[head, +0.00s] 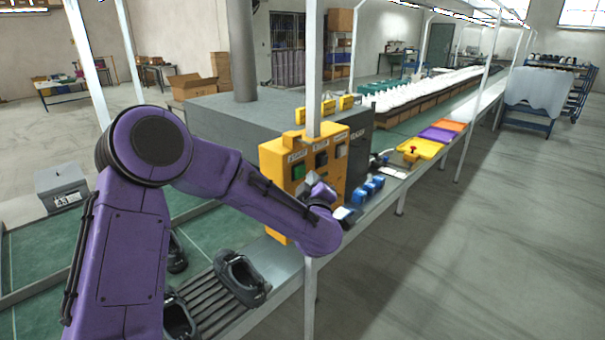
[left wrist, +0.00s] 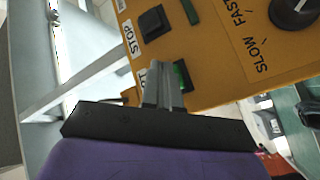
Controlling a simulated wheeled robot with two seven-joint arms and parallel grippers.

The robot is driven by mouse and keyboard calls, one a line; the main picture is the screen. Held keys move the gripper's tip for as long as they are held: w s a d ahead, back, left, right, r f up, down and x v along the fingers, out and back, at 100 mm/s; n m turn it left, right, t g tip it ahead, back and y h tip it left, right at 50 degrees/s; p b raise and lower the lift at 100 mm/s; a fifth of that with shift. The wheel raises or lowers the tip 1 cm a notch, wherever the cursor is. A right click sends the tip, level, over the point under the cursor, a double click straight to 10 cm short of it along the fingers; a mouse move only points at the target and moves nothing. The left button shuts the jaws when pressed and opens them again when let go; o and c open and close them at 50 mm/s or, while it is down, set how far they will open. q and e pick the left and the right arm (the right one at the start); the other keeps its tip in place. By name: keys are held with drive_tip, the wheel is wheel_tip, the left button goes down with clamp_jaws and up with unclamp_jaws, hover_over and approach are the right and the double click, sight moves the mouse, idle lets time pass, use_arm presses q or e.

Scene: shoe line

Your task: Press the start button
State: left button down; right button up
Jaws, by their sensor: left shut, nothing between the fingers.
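The yellow control box (head: 276,160) stands by the line in the head view, and its yellow face (left wrist: 225,60) fills the upper right of the left wrist view. The green start button (head: 298,171) is at the left of the labelled row. In the left wrist view the green button (left wrist: 183,76) is partly hidden behind my fingers. My left gripper (head: 311,182) is shut and empty, close in front of the box; its fingers (left wrist: 163,68) overlap the start label and button. I cannot tell whether they touch. My right gripper is not in view.
A black stop button (left wrist: 154,23) and a slow-fast knob (left wrist: 293,12) share the panel. A white post (head: 311,80) stands by the box. Dark shoes (head: 241,279) lie on the rollers below. Yellow (head: 420,148), purple and orange trays line the belt at right.

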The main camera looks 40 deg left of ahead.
use_arm(q)
drive_tip(key=shift+a, duration=0.1)
drive_tip(key=shift+a, duration=0.35)
